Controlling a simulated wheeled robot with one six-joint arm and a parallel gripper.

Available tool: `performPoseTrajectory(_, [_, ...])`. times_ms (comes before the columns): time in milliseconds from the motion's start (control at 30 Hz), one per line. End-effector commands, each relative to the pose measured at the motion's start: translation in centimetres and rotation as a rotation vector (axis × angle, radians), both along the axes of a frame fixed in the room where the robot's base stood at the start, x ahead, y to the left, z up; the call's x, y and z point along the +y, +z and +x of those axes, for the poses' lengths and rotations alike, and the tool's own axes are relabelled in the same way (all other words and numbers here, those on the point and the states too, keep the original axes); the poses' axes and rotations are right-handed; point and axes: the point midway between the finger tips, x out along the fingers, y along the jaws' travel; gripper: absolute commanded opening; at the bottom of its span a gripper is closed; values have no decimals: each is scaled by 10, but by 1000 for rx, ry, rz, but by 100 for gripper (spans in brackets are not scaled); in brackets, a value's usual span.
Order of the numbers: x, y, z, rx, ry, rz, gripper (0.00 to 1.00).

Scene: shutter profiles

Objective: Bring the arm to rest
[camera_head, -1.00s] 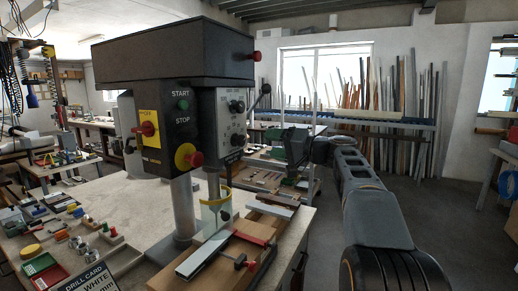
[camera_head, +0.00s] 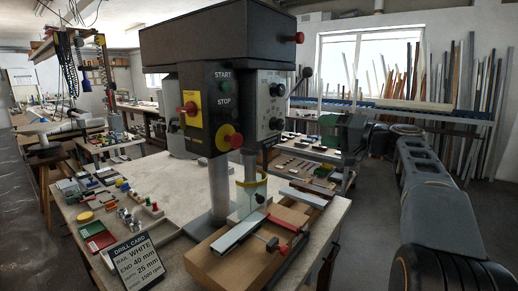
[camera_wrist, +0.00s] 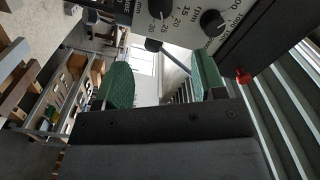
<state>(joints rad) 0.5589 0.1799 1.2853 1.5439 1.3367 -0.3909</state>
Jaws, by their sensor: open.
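My gripper (camera_wrist: 163,83) shows in the wrist view as two green textured finger pads standing well apart. Nothing is between them; the gap shows only distant room background. The drill press dial panel (camera_wrist: 185,22) shows beyond the fingers at the top of the wrist view. In the head view my grey arm (camera_head: 425,190) runs along the right side, away from the camera, to the right of the bench. In that view I cannot make out the fingertips clearly.
The drill press (camera_head: 215,110) stands on the bench (camera_head: 165,180), left of my arm. A clamped light bar (camera_head: 240,232) lies on a wooden block (camera_head: 225,265) below it. A drill card (camera_head: 138,262) stands at the front left. Upright profiles (camera_head: 470,100) line the back wall.

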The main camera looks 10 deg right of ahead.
Motion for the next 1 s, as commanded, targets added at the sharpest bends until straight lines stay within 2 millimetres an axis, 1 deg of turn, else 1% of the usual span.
performPoseTrajectory(67, [-6, -19, 6, 76, -41, -17, 64])
performPoseTrajectory(167, [-16, -67, 10, 231, -100, -56, 64])
performPoseTrajectory(200, [-18, -92, 7, 311, -130, -86, 64])
performPoseTrajectory(267, [-14, -133, -4, 442, -165, -155, 64])
performPoseTrajectory(300, [-7, -159, -15, 526, -182, -216, 64])
performPoseTrajectory(367, [5, -196, -37, 636, -196, -320, 64])
performPoseTrajectory(400, [13, -219, -55, 699, -201, -399, 64])
performPoseTrajectory(467, [27, -249, -83, 773, -196, -525, 64])
performPoseTrajectory(500, [34, -267, -103, 808, -190, -612, 64])
performPoseTrajectory(567, [44, -290, -132, 842, -173, -741, 64])
performPoseTrajectory(600, [50, -303, -150, 852, -157, -825, 64])
performPoseTrajectory(700, [62, -329, -191, 842, -107, -1015, 64])
performPoseTrajectory(800, [73, -345, -221, 798, -48, -1160, 64])
performPoseTrajectory(900, [84, -350, -238, 748, -3, -1228, 64])
performPoseTrajectory(1000, [94, -344, -242, 695, 14, -1241, 64])
